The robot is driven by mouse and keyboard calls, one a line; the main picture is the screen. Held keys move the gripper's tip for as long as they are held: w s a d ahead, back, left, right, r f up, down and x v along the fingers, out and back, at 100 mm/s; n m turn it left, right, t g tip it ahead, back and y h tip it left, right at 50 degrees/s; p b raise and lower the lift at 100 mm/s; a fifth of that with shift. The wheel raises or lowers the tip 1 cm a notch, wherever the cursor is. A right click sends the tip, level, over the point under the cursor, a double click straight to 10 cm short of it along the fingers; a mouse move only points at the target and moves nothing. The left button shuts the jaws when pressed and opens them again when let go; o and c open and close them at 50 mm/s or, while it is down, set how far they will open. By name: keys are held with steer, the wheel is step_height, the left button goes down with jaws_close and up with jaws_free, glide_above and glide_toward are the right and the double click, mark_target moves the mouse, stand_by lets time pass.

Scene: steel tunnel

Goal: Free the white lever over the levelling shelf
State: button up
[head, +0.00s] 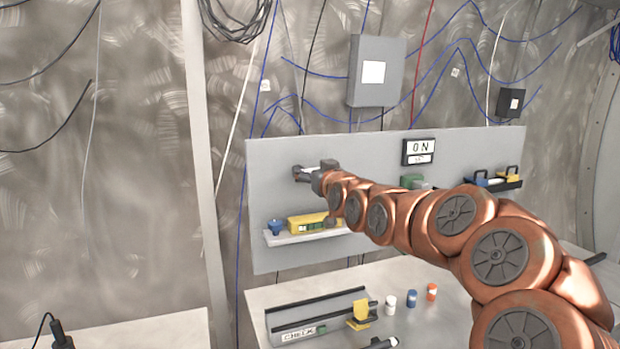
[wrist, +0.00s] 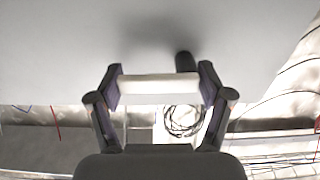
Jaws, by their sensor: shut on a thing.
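The white lever (wrist: 160,86) lies crosswise between the fingertips of my gripper (wrist: 160,88) in the wrist view, close to the grey panel. My gripper (head: 306,173) is shut on it, one finger at each end. A dark peg (wrist: 184,62) stands out from the panel just beyond the lever's right part; I cannot tell whether they touch. In the head view the gripper mostly hides the lever. The pale levelling shelf (head: 288,240) is below, holding a yellow spirit level (head: 306,222) and a blue knob-like piece (head: 276,227). My arm hides the shelf's right end.
The grey panel (head: 268,185) carries an ON sign (head: 420,147), a green piece (head: 411,181) and a dark rack (head: 497,184) at right. On the bench below are a railed fixture (head: 318,309) and white, blue and orange bottles (head: 411,298). Cables hang along the wall.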

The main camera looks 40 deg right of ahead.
steer(key=shift+m, duration=0.3)
steer(key=o, duration=1)
steer(key=shift+d, duration=0.1)
steer(key=shift+o, duration=0.4)
steer(key=shift+s, duration=0.1)
steer(key=v, duration=1.2)
